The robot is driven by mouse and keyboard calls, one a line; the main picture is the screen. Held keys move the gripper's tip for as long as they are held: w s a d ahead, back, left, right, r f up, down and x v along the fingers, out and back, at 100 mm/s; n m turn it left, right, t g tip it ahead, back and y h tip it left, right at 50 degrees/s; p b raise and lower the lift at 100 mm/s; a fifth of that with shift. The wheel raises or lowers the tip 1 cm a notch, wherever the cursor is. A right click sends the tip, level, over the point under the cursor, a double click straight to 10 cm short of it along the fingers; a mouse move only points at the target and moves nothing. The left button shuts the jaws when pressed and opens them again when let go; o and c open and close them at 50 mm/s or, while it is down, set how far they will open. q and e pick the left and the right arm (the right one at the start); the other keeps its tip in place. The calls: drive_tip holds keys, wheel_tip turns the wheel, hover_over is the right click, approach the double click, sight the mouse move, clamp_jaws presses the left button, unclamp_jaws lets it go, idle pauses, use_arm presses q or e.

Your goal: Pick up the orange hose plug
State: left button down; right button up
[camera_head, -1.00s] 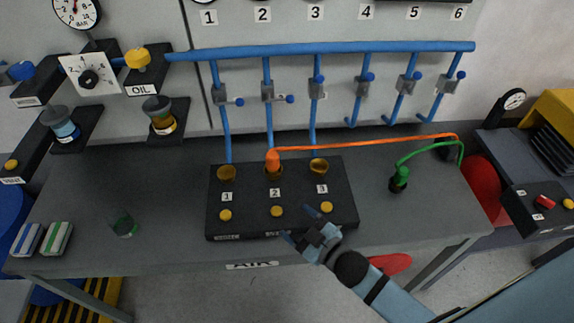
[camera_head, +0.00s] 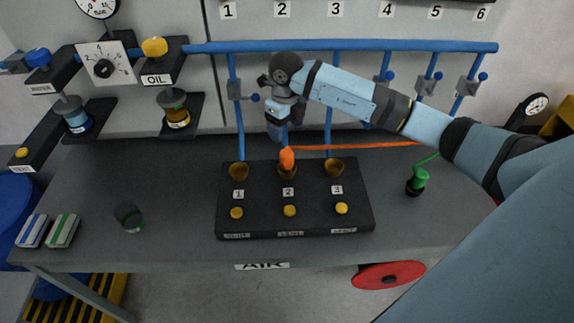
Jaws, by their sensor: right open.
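The orange hose plug (camera_head: 287,158) stands upright in the middle socket, numbered 2, of the black block (camera_head: 262,221) on the table. Its orange hose (camera_head: 355,146) runs off to the right, partly behind my right arm. My right gripper (camera_head: 279,139) is open and points down just above and behind the plug in the picture. Its fingers look small and partly hidden, and I cannot tell whether they touch the plug. My left gripper is not in view.
Sockets 1 (camera_head: 238,171) and 3 (camera_head: 333,168) are empty, with yellow buttons in front. A green plug (camera_head: 418,181) stands at the right. Blue pipes (camera_head: 340,46) run along the wall behind. A glass (camera_head: 129,217) stands on the left of the table.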

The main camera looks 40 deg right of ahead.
sight(287, 152)
wheel_tip(287, 152, down, 8)
drive_tip(key=shift+r+p, duration=0.1)
drive_tip(key=shift+p, duration=0.4)
drive_tip(key=shift+w+d+f+p, duration=0.2)
drive_tip(key=shift+f+p, duration=0.15)
drive_tip(key=shift+f, duration=1.05)
drive_tip(key=shift+w+d+f+p, duration=0.15)
drive_tip(key=shift+f+p, duration=0.2)
drive_tip(key=shift+f, duration=1)
drive_tip(key=c, duration=1.1)
drive_tip(key=shift+r, duration=0.1)
